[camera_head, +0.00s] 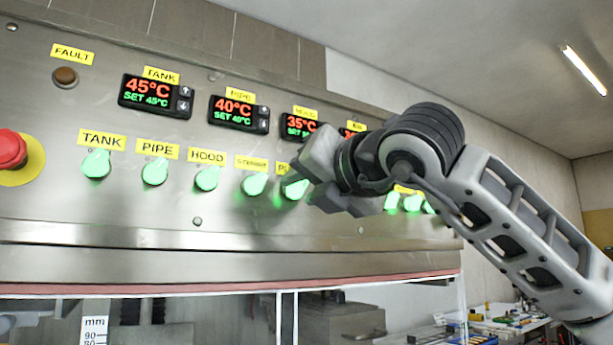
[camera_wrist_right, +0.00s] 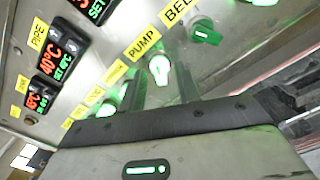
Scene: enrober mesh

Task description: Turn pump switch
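The pump switch (camera_head: 295,188) is a green lit knob on the steel panel, under a yellow label partly hidden by my right gripper. In the right wrist view the pump switch (camera_wrist_right: 159,68) glows bright below its PUMP label (camera_wrist_right: 143,42). My right gripper (camera_head: 312,176) is open, close in front of the panel beside the knob. In the right wrist view its two grey fingers (camera_wrist_right: 160,86) stand apart, with the knob showing between them. I cannot tell whether they touch it. My left gripper is not in view.
Green tank (camera_head: 96,163), pipe (camera_head: 154,171), hood (camera_head: 206,178) and stirrer (camera_head: 254,184) knobs line the panel left of the pump switch. The belt knob (camera_wrist_right: 205,32) is its other neighbour. A red emergency button (camera_head: 11,149) is far left. Temperature displays (camera_head: 156,96) sit above.

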